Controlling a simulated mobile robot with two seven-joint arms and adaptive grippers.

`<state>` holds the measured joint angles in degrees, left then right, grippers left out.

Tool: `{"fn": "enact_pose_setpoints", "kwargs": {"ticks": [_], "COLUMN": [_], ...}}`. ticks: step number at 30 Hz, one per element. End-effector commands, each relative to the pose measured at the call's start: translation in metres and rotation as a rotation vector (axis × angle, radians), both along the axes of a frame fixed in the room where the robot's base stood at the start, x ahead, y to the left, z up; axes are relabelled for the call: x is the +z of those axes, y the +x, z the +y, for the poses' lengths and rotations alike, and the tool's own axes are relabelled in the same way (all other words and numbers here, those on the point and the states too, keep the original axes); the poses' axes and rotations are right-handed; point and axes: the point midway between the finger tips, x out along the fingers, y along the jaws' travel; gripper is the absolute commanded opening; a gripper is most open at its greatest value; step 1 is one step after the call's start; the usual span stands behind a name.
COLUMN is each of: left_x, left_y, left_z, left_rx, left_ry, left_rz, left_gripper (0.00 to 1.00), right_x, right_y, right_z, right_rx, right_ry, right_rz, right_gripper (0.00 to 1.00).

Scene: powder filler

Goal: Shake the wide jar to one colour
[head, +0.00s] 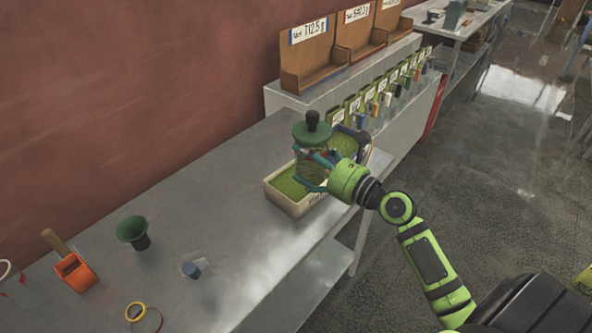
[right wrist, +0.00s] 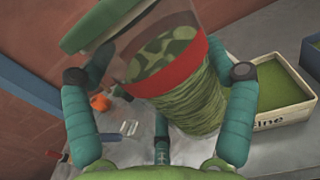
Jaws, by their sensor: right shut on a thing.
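The wide jar (head: 311,135) has a green lid with a dark knob and stands roughly upright in the head view. In the right wrist view the jar (right wrist: 185,75) looks tilted, with clear walls, a red band and green contents. Light and dark green patches show above the band, and dark streaky green shows below it. My right gripper (head: 313,170) is shut around the jar's side and holds it above a pale tray of green powder (head: 296,209). In the right wrist view its teal fingers (right wrist: 160,76) flank the jar. My left gripper is not in view.
Wooden display boxes (head: 307,62) and a row of green labelled bins (head: 352,104) are behind.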

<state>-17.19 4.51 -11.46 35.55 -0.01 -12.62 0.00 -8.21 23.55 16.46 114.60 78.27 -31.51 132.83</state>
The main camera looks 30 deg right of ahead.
Motion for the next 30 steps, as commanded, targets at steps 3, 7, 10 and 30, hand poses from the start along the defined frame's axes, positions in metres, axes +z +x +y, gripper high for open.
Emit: {"fn": "enact_pose_setpoints", "kwargs": {"ticks": [3, 7, 10, 30], "left_x": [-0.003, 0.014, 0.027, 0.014], "left_y": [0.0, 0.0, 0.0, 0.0], "left_z": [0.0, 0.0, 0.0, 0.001], "left_rx": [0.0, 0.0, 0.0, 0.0], "left_ry": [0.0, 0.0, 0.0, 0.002], "left_rz": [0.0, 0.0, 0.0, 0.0], "left_gripper": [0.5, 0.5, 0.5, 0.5], "right_x": [0.001, 0.007, 0.008, -0.001], "right_y": [0.0, 0.0, 0.0, 0.0], "right_z": [-0.007, 0.005, 0.024, 0.039], "right_rx": [0.001, 0.002, 0.002, -0.001], "right_ry": [0.001, 0.006, 0.008, -0.004], "right_rz": [-0.003, -0.001, -0.001, -0.003], "right_gripper": [0.53, 0.53, 0.53, 0.53]}}
